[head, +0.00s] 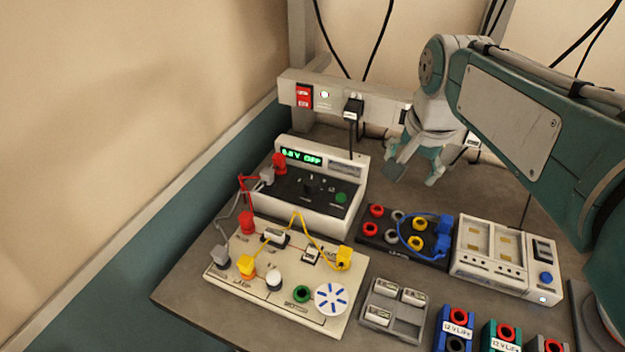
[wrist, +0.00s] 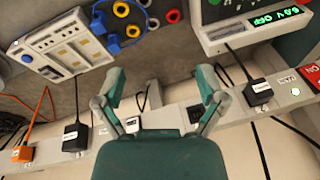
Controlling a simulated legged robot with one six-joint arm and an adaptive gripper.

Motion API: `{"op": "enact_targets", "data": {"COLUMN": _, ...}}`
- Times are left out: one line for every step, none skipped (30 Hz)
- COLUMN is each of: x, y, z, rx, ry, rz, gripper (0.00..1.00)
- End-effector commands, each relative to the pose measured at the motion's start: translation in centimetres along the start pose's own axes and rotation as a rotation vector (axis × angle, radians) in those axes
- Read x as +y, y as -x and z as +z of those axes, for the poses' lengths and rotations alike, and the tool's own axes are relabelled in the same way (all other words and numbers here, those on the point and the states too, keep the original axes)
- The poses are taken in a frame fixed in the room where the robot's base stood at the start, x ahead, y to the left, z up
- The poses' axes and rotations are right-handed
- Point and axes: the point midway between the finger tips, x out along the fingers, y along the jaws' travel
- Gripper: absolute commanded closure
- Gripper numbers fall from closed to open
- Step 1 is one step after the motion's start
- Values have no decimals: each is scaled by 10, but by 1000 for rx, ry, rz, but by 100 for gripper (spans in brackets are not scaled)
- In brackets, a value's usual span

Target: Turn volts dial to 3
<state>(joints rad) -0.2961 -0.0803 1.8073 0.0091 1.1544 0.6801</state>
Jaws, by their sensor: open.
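The power supply (head: 347,163) stands at the back left of the bench, with a green lit display (head: 301,157) that seems to read 0.0 V OFF. Its black volts dial (head: 312,187) sits on the dark sloped panel, beside a green button (head: 341,198). In the wrist view the supply's display (wrist: 274,17) shows upside down at the top right; the dial is out of that view. My gripper (head: 412,175) is open and empty, above the bench to the right of the supply. In the wrist view my gripper (wrist: 160,84) has its fingers spread, touching nothing.
A circuit board (head: 235,284) with clipped leads and a fan lies in front of the supply. A dark socket block (head: 375,239) and a white charger (head: 492,262) stand to the right. A power rail (head: 335,92) with plugs runs along the back. A grey tray (head: 388,328) sits in front.

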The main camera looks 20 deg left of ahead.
Motion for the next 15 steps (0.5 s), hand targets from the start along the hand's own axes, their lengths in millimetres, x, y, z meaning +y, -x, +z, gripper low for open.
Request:
{"op": "enact_targets", "data": {"x": -19, "y": -8, "z": -5, "rx": -21, "ry": -21, "rz": 8, "gripper": 10}}
{"op": "enact_targets", "data": {"x": -29, "y": -11, "z": -8, "rx": -31, "ry": -39, "rz": 13, "gripper": 10}}
{"op": "enact_targets", "data": {"x": -43, "y": -16, "z": -11, "rx": -44, "ry": -64, "rz": 19, "gripper": 10}}
{"op": "enact_targets", "data": {"x": -53, "y": -20, "z": -12, "rx": -54, "ry": -82, "rz": 26, "gripper": 10}}
{"op": "enact_targets", "data": {"x": -64, "y": -25, "z": -14, "rx": -63, "ry": -100, "rz": 31, "gripper": 10}}
{"op": "enact_targets", "data": {"x": -78, "y": -31, "z": -15, "rx": -76, "ry": -124, "rz": 41, "gripper": 10}}
{"op": "enact_targets", "data": {"x": -88, "y": -36, "z": -15, "rx": -85, "ry": -143, "rz": 48, "gripper": 10}}
{"op": "enact_targets", "data": {"x": -98, "y": -42, "z": -16, "rx": -93, "ry": -160, "rz": 55, "gripper": 10}}
{"op": "enact_targets", "data": {"x": -112, "y": -49, "z": -15, "rx": -104, "ry": -184, "rz": 66, "gripper": 10}}
{"op": "enact_targets", "data": {"x": -122, "y": -55, "z": -14, "rx": -112, "ry": -201, "rz": 74, "gripper": 10}}
{"op": "enact_targets", "data": {"x": -132, "y": -61, "z": -13, "rx": -119, "ry": -219, "rz": 83, "gripper": 10}}
{"op": "enact_targets", "data": {"x": -145, "y": -68, "z": -12, "rx": -127, "ry": -242, "rz": 93, "gripper": 10}}
{"op": "enact_targets", "data": {"x": -154, "y": -74, "z": -10, "rx": -133, "ry": -258, "rz": 101, "gripper": 10}}
{"op": "enact_targets", "data": {"x": -161, "y": -79, "z": -8, "rx": -138, "ry": -273, "rz": 110, "gripper": 10}}
{"op": "enact_targets", "data": {"x": -171, "y": -85, "z": -6, "rx": -144, "ry": -291, "rz": 119, "gripper": 10}}
